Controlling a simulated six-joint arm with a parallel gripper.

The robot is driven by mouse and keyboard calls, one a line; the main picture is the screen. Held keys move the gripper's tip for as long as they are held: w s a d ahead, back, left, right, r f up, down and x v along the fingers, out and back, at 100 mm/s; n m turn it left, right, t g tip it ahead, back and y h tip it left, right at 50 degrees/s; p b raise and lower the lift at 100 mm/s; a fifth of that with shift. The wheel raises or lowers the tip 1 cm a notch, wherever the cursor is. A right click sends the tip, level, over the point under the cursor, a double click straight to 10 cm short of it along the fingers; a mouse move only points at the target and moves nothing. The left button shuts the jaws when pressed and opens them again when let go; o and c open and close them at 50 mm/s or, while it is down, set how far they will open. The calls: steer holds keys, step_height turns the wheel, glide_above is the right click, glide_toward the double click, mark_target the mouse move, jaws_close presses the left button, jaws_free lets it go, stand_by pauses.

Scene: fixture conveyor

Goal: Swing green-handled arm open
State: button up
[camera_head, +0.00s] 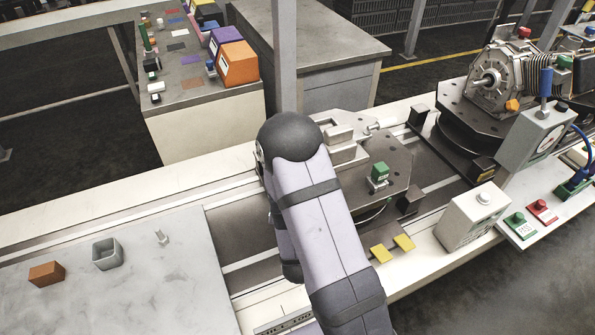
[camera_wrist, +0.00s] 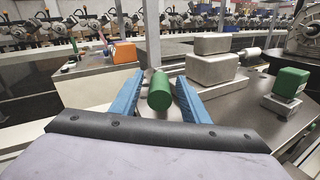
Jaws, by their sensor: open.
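The green handle (camera_wrist: 160,92) is a green cylinder in the wrist view. It stands between the two blue fingers of my gripper (camera_wrist: 161,80), which are spread, with a finger on each side. I cannot tell whether either finger touches it. The arm that bears the handle is hidden, and in the head view my own arm covers this handle and my gripper. A second green piece, a block on a metal base (camera_head: 379,172), sits on the dark fixture plate (camera_head: 400,160); the block also shows at right in the wrist view (camera_wrist: 290,82).
Metal blocks (camera_wrist: 212,68) stand on the plate just beyond and right of my gripper. A motor-like machine (camera_head: 497,80) stands on the conveyor at upper right. A grey box (camera_head: 465,215) and button panels (camera_head: 530,222) line the near right edge.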

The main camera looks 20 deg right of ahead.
steer(key=shift+p+v, duration=0.8)
steer(key=shift+v, duration=0.35)
steer(key=shift+c, duration=0.7)
